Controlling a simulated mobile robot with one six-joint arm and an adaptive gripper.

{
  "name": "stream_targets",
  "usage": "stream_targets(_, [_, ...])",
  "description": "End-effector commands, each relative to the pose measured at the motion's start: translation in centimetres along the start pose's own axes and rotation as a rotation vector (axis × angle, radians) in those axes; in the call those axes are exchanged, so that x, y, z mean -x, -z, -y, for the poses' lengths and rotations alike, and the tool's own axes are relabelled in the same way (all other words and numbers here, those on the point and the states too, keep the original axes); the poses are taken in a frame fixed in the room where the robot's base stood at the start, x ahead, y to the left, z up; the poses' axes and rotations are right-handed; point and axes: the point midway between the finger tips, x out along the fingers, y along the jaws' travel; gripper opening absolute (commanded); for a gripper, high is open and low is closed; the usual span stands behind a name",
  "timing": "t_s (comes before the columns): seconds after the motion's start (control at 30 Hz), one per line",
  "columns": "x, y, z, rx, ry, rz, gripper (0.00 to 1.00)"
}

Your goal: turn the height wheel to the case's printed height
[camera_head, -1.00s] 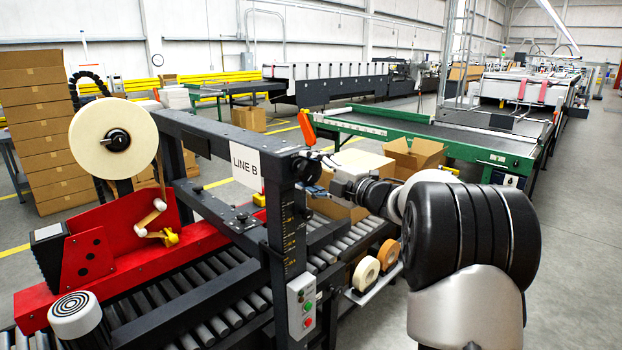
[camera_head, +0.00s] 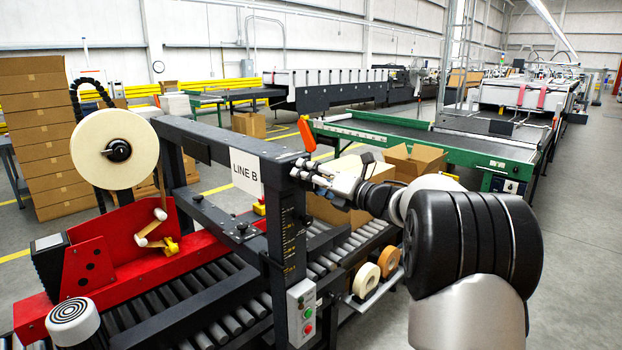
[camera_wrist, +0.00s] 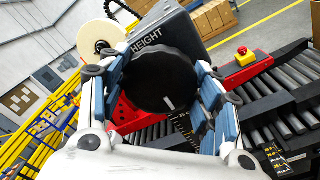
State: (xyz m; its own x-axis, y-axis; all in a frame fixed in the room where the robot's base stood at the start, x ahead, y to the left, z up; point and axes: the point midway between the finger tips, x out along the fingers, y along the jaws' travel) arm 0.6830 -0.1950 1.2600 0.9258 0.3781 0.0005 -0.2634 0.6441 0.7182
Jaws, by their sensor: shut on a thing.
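The black height wheel (camera_wrist: 165,78) has a white mark near its lower edge and sits below the word HEIGHT on the dark beam (camera_wrist: 165,38). My gripper (camera_wrist: 165,85) is shut on the wheel, its blue-padded fingers on either side. In the head view my gripper (camera_head: 308,172) is at the top of the near post, and the wheel is mostly hidden there. A scale with yellow marks (camera_head: 288,235) runs down the post; its figures are too small to read. A cardboard case (camera_head: 325,209) stands on the rollers behind the post; no printed height is legible on it.
A control box with buttons (camera_head: 302,312) and a shelf with tape rolls (camera_head: 366,280) are below. The red tape head (camera_head: 95,262) is at left. A red emergency button (camera_wrist: 243,52) shows in the wrist view.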

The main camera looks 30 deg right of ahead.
Motion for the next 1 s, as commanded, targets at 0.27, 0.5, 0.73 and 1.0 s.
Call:
stream_targets(0.27, [0.0,-0.05,-0.03,0.209,0.006,-0.005,0.34])
stream_targets(0.5, [0.0,-0.03,-0.03,0.317,0.008,-0.008,0.34])
stream_targets(0.73, [-0.01,-0.02,-0.03,0.361,0.009,-0.01,0.34])
stream_targets(1.0, [-0.01,-0.02,-0.03,0.367,0.009,-0.01,0.34])
